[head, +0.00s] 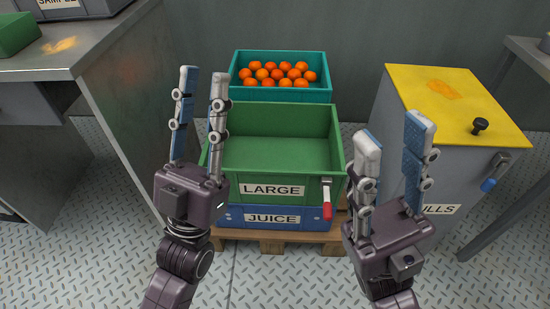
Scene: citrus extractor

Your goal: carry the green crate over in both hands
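The green crate (235,188) is empty, carries a "LARGE" label on its front, and sits on a blue crate labelled "JUICE" (312,217). My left gripper (203,78) is open and empty, in front of the green crate's left side in the picture and hiding part of it. My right gripper (393,140) is open and empty, at the crate's front right. I cannot tell from this view whether either gripper touches the crate.
A wooden pallet (272,246) bears the crates. A teal crate of oranges (280,94) stands behind. A grey bench (100,50) is at the left and a yellow-topped cabinet (420,90) at the right. A red-handled lever (327,208) shows at the crate's front right.

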